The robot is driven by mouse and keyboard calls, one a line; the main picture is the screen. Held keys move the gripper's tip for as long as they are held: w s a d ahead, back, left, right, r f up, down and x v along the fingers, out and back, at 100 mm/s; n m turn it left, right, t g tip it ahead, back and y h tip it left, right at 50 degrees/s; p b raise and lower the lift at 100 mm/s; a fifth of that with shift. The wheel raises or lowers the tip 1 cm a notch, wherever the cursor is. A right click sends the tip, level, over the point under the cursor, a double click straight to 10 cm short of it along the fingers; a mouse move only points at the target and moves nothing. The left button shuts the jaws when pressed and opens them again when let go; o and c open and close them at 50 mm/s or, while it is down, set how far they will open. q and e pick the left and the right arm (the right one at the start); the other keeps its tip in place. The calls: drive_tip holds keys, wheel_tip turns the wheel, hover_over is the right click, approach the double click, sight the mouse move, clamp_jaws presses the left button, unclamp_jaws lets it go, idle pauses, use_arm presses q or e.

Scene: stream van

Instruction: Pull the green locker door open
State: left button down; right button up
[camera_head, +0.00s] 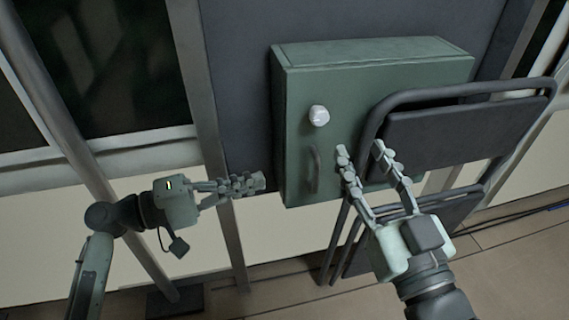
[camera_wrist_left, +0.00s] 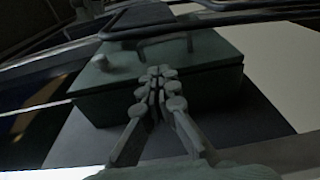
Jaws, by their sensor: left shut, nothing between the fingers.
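The green locker (camera_head: 350,80) is mounted on a dark panel, and its door looks closed. A white round knob (camera_head: 318,115) and a vertical bar handle (camera_head: 315,168) are on the door. My left gripper (camera_head: 258,181) is shut and empty, a little left of the locker's lower left edge. In the left wrist view its fingers (camera_wrist_left: 160,80) are together in front of the locker (camera_wrist_left: 190,60), with the knob (camera_wrist_left: 99,61) and the handle (camera_wrist_left: 165,40) beyond. My right gripper (camera_head: 360,150) is open, its fingers apart in front of the door, right of the handle; nothing shows between them.
A dark folding chair (camera_head: 450,130) stands in front of the locker's right part and covers some of its door. A metal post (camera_head: 205,110) stands left of the locker. The floor (camera_head: 510,235) at lower right is mostly clear, with cables along the wall.

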sight(302, 168)
use_arm(q)
drive_tip(key=x, duration=1)
drive_tip(key=shift+r, duration=0.3)
drive_tip(key=shift+s, duration=0.15)
